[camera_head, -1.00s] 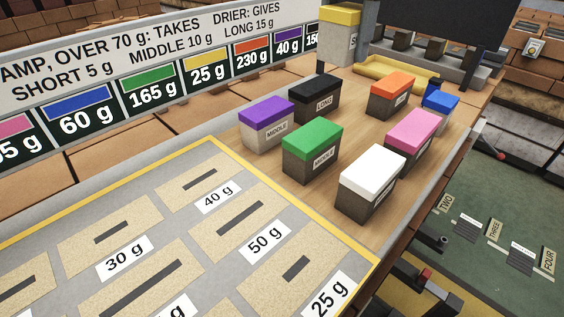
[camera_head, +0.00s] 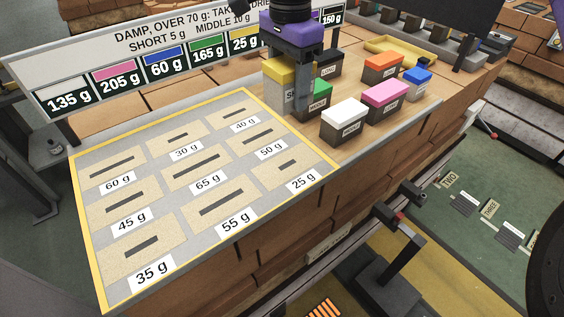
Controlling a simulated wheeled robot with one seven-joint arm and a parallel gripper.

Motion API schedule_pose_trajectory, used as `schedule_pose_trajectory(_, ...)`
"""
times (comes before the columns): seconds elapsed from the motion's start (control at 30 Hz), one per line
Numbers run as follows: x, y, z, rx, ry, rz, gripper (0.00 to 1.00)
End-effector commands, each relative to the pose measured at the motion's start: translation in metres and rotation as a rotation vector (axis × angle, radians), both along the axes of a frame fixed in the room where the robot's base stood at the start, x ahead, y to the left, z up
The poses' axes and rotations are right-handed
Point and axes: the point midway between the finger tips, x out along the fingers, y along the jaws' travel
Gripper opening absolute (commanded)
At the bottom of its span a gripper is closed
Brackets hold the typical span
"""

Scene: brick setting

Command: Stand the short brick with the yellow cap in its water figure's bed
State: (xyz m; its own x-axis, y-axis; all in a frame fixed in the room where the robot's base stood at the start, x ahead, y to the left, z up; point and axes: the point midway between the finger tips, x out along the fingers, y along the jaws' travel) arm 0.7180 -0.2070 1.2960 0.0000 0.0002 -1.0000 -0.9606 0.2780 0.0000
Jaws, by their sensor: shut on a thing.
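The brick with the yellow cap (camera_head: 281,72) is grey-sided, with a partly covered label on its front. My gripper (camera_head: 289,82) is shut on it and holds it upright by its sides, in front of the other bricks near the bed panel's right edge. The grey bed panel (camera_head: 128,262) has a yellow border and sandy beds, each with a dark slot and a gram label. The 30 g bed (camera_head: 198,134) is in the far row. The 25 g bed (camera_head: 273,168) at the right has a short slot. All slots look empty.
The sign (camera_head: 118,50) behind the panel gives yellow 25 g; damp over 70 g takes, drier gives, short 5 g. White (camera_head: 345,113), pink (camera_head: 386,93), green (camera_head: 319,88), orange (camera_head: 383,62) and blue (camera_head: 417,77) capped bricks stand right of the panel. A yellow tray (camera_head: 388,48) lies behind.

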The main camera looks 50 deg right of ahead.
Motion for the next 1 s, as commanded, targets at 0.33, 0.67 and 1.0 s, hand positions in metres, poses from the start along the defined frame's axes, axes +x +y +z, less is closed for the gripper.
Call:
schedule_pose_trajectory(0.33,0.000,0.001,-0.089,0.001,0.000,0.003,0.00)
schedule_pose_trajectory(0.67,0.001,0.000,-0.135,0.000,-0.002,0.002,0.00)
schedule_pose_trajectory(1.0,0.001,0.001,-0.168,0.000,0.000,0.003,0.00)
